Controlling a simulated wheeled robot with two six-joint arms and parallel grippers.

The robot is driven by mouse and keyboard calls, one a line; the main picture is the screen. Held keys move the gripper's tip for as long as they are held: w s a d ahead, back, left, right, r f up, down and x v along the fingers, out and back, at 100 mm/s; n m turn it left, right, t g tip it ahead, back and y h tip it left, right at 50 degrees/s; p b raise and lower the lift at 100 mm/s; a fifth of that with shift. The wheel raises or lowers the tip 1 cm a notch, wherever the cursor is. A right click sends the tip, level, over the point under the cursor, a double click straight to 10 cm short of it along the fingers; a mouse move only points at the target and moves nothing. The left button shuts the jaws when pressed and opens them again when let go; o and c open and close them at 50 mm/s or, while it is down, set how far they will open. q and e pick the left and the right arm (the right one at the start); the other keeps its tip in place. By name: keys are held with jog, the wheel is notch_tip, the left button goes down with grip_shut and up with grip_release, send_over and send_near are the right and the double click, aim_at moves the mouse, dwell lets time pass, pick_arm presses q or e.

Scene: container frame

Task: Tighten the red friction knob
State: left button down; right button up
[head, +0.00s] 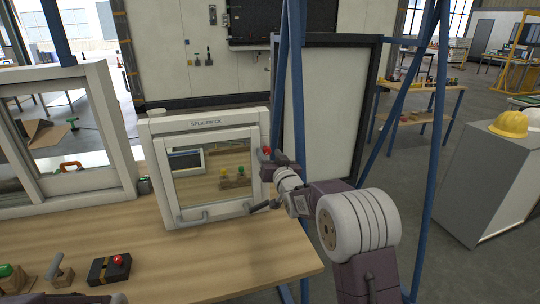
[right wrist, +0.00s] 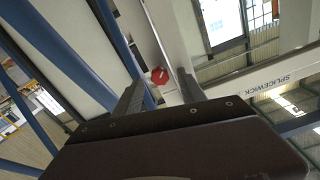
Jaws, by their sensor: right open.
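The red friction knob (head: 266,151) sits on the right side of the white framed window unit (head: 160,128) marked SPLICEWICK. In the right wrist view the red knob (right wrist: 159,75) shows between the two spread finger lines, nearer the left finger. My right gripper (head: 268,160) is open and empty, close to the knob at the frame's right edge; it also shows in the right wrist view (right wrist: 161,82). I cannot tell whether a finger touches the knob. My left gripper is not in view.
The unit stands on a wooden bench (head: 240,265). A black box with a red button (head: 110,268) lies at front left. A larger white window frame (head: 115,130) stands at left. Blue posts (head: 290,70) rise behind my right arm. The bench's front middle is clear.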

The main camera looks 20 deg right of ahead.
grip_shut()
jog(key=m+b, duration=0.1)
jog(key=m, duration=0.2)
jog(key=shift+f, duration=0.1)
jog(key=m, duration=0.2)
jog(key=shift+m, duration=0.4)
jog(key=m, duration=0.6)
jog(key=shift+b, duration=0.4)
jog(key=shift+m, duration=0.3)
